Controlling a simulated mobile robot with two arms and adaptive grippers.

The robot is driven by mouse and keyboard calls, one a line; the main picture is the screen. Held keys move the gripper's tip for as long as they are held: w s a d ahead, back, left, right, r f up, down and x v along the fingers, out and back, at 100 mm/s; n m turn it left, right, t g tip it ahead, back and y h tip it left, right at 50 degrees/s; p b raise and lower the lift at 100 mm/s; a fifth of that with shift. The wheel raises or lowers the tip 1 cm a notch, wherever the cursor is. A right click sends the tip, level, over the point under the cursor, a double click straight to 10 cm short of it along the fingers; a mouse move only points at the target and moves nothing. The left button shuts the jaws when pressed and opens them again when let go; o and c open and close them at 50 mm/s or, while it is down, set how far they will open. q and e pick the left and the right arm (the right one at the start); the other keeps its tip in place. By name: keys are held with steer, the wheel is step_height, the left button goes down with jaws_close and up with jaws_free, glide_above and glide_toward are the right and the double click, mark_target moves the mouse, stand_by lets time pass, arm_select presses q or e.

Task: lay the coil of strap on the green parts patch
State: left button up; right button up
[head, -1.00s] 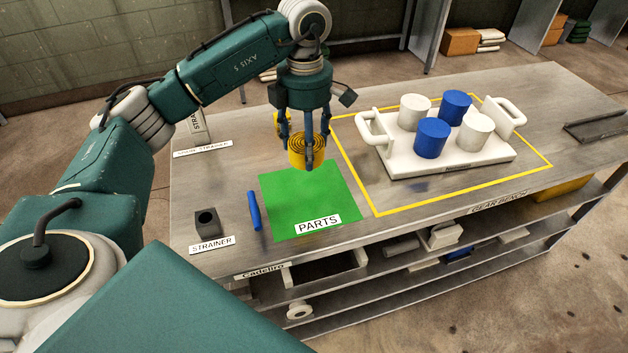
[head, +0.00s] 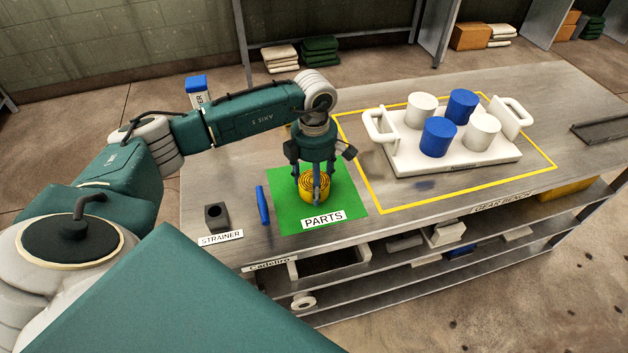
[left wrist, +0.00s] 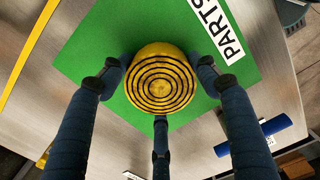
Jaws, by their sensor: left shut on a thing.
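The coil of strap (head: 314,186) is a round yellow coil with dark spiral lines. My left gripper (head: 316,191) is shut on it, with its fingers around the coil's side. The coil is over the green parts patch (head: 285,213); whether it touches the patch I cannot tell. In the left wrist view, the coil (left wrist: 160,84) sits between the three fingers, with the green patch (left wrist: 100,50) behind it and the PARTS label to its right. My right gripper does not show.
A blue cylinder-shaped handle (head: 262,205) lies just left of the patch. A dark block (head: 216,217) stands by the STRAINER label. A white tray (head: 462,160) with blue and white cylinders stands inside the yellow outline at right.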

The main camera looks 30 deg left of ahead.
arm_select(q)
steer(key=shift+f, duration=0.1)
steer(key=o, duration=1.2)
steer(key=shift+r, duration=0.25)
steer(key=shift+r+b, duration=1.4)
steer(key=shift+r, duration=4.5)
